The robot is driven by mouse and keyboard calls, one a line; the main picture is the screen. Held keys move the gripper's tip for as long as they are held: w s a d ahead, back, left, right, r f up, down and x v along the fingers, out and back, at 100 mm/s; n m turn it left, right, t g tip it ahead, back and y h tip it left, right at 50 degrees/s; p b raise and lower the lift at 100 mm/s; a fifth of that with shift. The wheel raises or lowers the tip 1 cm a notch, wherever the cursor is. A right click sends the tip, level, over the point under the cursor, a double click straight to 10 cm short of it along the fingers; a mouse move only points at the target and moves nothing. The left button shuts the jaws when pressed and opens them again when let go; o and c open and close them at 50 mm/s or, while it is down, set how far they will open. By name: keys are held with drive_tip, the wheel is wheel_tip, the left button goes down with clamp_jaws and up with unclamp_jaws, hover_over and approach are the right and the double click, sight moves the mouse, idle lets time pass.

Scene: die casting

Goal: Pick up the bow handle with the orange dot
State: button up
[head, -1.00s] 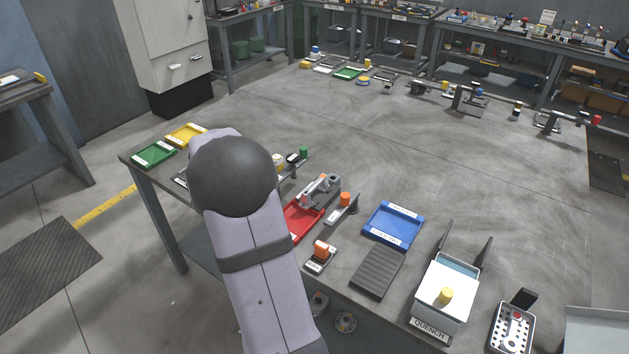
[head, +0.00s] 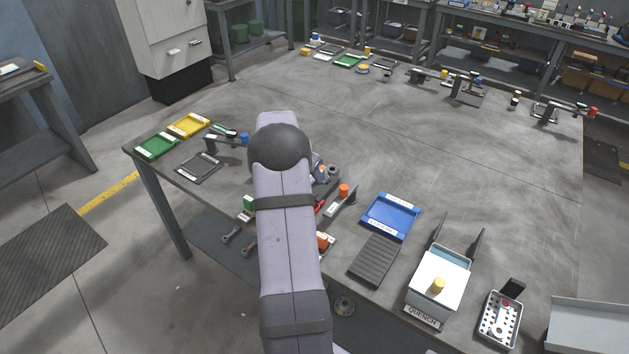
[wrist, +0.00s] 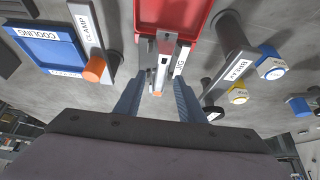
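In the wrist view a narrow grey metal piece with a small orange dot (wrist: 157,93) at its near end lies between my gripper's fingers; it appears to be the bow handle (wrist: 162,65). Beside it is a white label whose text I cannot read fully. My gripper (wrist: 158,100) is open, with one blue-grey finger on each side and gaps showing; I cannot tell whether either finger touches. The piece is in front of the red tray (wrist: 172,14). In the head view my arm hides the gripper and the handle.
The clamp with its orange knob (wrist: 95,68) and the blue cooling tray (wrist: 48,45) stand left in the wrist view. The break stand (wrist: 230,60), with a yellow knob (wrist: 238,96) and blue knob (wrist: 272,68) nearby, is close on the right.

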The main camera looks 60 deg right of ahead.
drive_tip(key=shift+p+x, duration=1.2)
drive_tip(key=shift+x, duration=1.35)
clamp_jaws()
drive_tip(key=shift+w, duration=0.1)
